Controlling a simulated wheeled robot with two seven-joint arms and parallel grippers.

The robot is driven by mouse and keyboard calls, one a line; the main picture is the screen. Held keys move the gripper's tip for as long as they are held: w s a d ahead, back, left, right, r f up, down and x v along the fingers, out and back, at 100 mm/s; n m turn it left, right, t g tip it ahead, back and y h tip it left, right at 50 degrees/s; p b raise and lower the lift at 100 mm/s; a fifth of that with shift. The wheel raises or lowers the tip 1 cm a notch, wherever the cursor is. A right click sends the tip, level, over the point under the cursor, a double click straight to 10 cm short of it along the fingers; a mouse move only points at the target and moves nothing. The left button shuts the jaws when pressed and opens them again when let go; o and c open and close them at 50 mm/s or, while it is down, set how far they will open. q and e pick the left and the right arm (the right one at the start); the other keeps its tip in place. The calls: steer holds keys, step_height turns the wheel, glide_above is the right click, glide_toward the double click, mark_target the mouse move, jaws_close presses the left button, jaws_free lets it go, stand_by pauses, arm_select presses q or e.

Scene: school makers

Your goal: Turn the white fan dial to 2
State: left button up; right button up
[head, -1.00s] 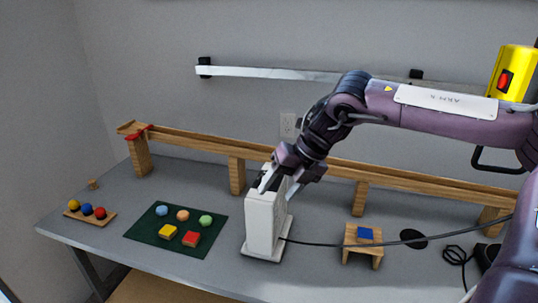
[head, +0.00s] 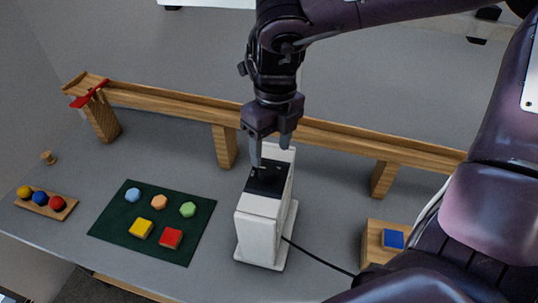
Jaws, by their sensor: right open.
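The white fan (head: 259,223) stands upright on the grey table, a narrow white box on a base plate. Its top has a black panel (head: 266,181) towards the back. The dial and its numbers are too small or hidden to make out. My right gripper (head: 270,155) points down over the back part of the fan's top, its fingers spread apart. One fingertip is close above the black panel; I cannot tell whether it touches. My left gripper is not in view.
A wooden ramp (head: 180,103) on posts runs behind the fan. A green mat (head: 118,222) with coloured blocks lies to the left, and a wooden tray (head: 60,208) with balls farther left. A small wooden stand (head: 372,240) with a blue square is right. A black cable (head: 325,262) leaves the fan.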

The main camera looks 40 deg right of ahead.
mark_target(268, 169)
step_height(268, 169, down, 5)
steer(key=shift+a+r+p, duration=0.1)
steer(key=shift+a+p, duration=0.05)
steer(key=shift+p, duration=0.3)
steer(key=shift+f, duration=0.4)
steer(key=c, duration=1)
steer(key=shift+f+m+b, duration=0.15)
steer(key=shift+m+b, duration=0.85)
steer(key=shift+b, duration=0.25)
steer(key=m+b, duration=0.4)
steer(key=shift+a+t, duration=0.1)
steer(key=shift+t, duration=0.2)
steer(key=m+b, duration=0.3)
steer(key=m, duration=0.1)
steer(key=shift+m, duration=0.4)
steer(key=m+b, duration=0.3)
steer(key=m, duration=0.1)
steer(key=shift+a+m+h, duration=0.15)
steer(key=shift+m+h, duration=0.15)
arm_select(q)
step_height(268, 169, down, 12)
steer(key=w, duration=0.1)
arm_select(e)
steer(key=shift+r, duration=0.2)
arm_select(q)
steer(key=shift+b, duration=0.3)
arm_select(e)
steer(key=shift+m, duration=0.3)
